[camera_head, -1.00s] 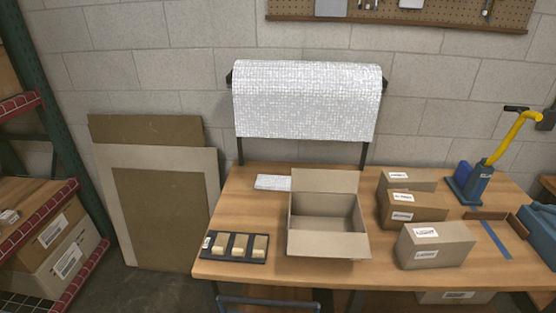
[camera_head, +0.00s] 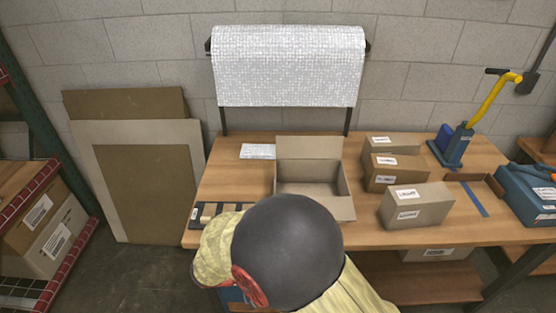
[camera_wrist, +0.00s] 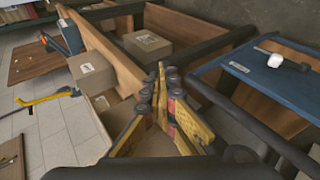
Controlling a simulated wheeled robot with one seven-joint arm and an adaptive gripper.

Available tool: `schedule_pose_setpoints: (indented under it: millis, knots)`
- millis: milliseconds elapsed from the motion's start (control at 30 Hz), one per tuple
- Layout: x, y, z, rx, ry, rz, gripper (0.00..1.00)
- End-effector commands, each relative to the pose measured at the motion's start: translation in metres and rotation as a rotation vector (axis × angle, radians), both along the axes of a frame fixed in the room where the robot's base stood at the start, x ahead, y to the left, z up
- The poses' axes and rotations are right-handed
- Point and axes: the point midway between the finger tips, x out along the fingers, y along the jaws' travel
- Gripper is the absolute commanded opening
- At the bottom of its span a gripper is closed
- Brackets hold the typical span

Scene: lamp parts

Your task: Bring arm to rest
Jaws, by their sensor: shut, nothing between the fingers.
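My gripper (camera_wrist: 162,78) shows in the wrist view with its yellow fingers together and nothing between them. Cardboard boxes show beyond and to the left of the fingers. In the head view my arm, with a dark round joint and yellow links, rises at the bottom centre in front of the wooden table (camera_head: 375,228). The gripper itself cannot be made out in that view. The arm hides the table's front edge there and part of the black tray (camera_head: 204,213).
An open cardboard box (camera_head: 345,207) stands mid-table. Closed boxes (camera_head: 420,207) stand to its right, near a blue tool with a yellow handle (camera_head: 497,100). A blue case (camera_head: 525,195) is at the far right. Shelving (camera_head: 30,195) stands left. A blue-topped surface (camera_wrist: 275,80) is right of the fingers.

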Motion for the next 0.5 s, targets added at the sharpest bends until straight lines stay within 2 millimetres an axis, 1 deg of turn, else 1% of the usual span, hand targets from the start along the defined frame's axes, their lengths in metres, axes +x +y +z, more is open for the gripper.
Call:
schedule_pose_setpoints:
  millis: [33, 100, 267, 500]
  knots:
    - [0.0, -0.012, 0.017, 0.042, 0.016, -0.035, 0.0]
    - [-0.004, -0.027, 0.035, 0.1, 0.05, -0.072, 0.0]
    - [-0.016, -0.058, 0.075, 0.241, 0.105, -0.132, 0.0]
    - [-0.042, -0.096, 0.129, 0.468, 0.127, -0.167, 0.0]
